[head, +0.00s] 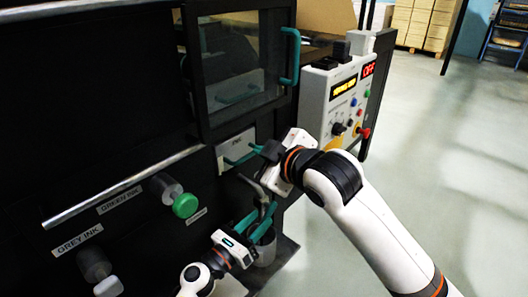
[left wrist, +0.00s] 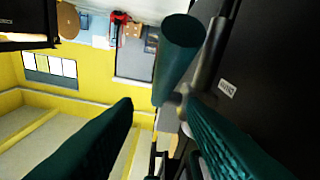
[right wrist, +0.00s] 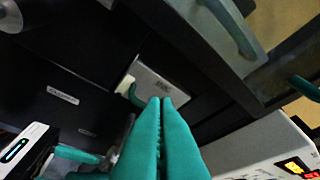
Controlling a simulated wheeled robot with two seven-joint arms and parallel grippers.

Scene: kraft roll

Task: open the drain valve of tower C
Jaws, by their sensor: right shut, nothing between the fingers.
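In the left wrist view a teal cylindrical grip (left wrist: 176,50) stands beside a grey pipe-like stem (left wrist: 210,55) on the dark machine face; I cannot tell for sure that it is tower C's drain valve. My left gripper (left wrist: 157,102) is open, its fingertips apart just short of the grip. In the head view the left gripper (head: 264,212) is low at the machine face, above a grey container (head: 265,248). My right gripper (right wrist: 167,102) is shut and empty, in front of a white panel (right wrist: 160,88) with a teal handle (right wrist: 136,95). The right arm partly hides this area.
A green knob (head: 185,205) and a white-handled knob (head: 108,287) stick out beside ink labels at left. A metal rail (head: 120,187) crosses the machine. A control box (head: 340,105) showing OFF stands at right. Open floor (head: 450,150) lies right.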

